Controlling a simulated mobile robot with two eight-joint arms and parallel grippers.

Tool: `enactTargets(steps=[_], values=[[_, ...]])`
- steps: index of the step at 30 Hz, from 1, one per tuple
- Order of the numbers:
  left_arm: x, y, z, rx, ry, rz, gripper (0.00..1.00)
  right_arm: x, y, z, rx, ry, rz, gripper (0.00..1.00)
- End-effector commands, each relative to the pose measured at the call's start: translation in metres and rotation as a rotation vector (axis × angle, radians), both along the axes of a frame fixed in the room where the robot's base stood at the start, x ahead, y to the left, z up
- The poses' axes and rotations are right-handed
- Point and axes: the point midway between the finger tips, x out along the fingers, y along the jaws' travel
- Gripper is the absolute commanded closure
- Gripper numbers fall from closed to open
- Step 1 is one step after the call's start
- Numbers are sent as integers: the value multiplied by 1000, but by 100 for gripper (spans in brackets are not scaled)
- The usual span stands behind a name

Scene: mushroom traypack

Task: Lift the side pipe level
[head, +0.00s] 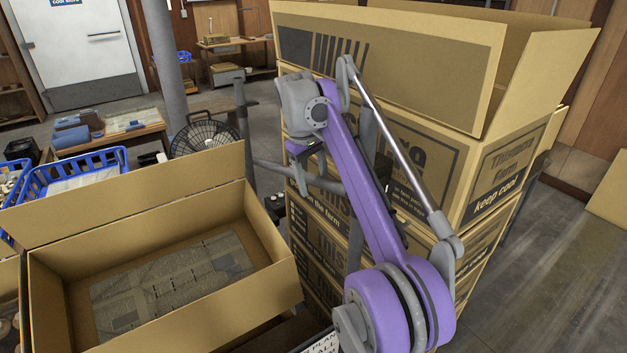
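A thin grey pipe (272,169) runs sideways from a grey upright post (243,125), sloping slightly down to the right. Its right part is hidden behind my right arm. My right arm, purple and grey, rises from the bottom right and folds over at the top. My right gripper (300,172) hangs below the arm's grey upper joint, close to the pipe in the picture. I cannot tell whether it touches the pipe, nor whether its fingers are open or shut. My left gripper is not in view.
A tall stack of printed cartons (470,150), with an open one on top, stands behind and right of my arm. An open carton (265,222) lies at the lower left. A black fan (204,134) and a blue crate (75,172) stand beyond it.

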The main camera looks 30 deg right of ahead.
Motion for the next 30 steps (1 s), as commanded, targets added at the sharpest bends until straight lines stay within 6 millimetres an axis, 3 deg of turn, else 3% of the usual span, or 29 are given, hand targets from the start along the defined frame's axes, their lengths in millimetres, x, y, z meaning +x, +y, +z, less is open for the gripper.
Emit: enactTargets(steps=[1, 10, 30], values=[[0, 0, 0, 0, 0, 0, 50, 0, 0, 0, 0, 0, 0, 45], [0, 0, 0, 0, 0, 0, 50, 0, 0, 0, 0, 1, 0, 99], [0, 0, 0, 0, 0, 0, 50, -1, 0, 0, 0, 2, 0, 100]])
